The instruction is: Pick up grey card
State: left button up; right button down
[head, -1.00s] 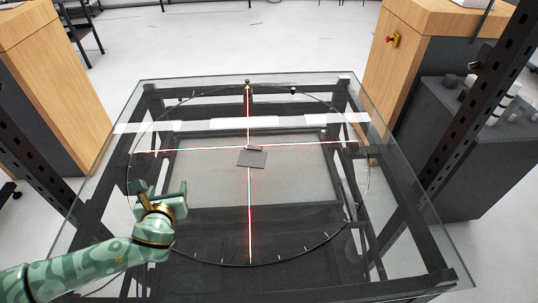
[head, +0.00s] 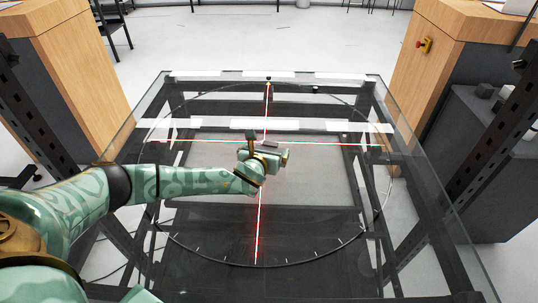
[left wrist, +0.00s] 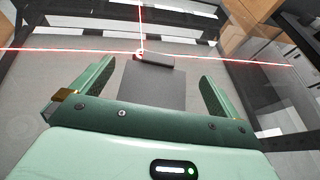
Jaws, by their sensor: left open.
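The grey card (left wrist: 153,88) is a flat dark grey square on the glass turntable. It lies just short of the crossing of the red laser lines in the left wrist view, with a small dark block (left wrist: 154,60) at its far edge. My left gripper (left wrist: 157,72) is open, with one finger on each side of the card and nothing held. In the head view, my left gripper (head: 268,147) is over the middle of the turntable (head: 330,248) and hides most of the card. I cannot tell the gap between fingers and glass. My right gripper is not in view.
Red laser lines cross on the glass. Dark perforated posts (head: 495,125) flank the table. The glass around the card looks clear.

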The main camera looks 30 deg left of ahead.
aim_at(270, 146)
pick_arm(q)
jog(key=x, duration=0.1)
jog(key=b+x, duration=0.1)
jog(key=x, duration=0.1)
jog(key=shift+w+a+f, duration=0.15)
jog(key=shift+f, duration=0.3)
jog(key=shift+r, duration=0.15)
jog(key=c, duration=0.9)
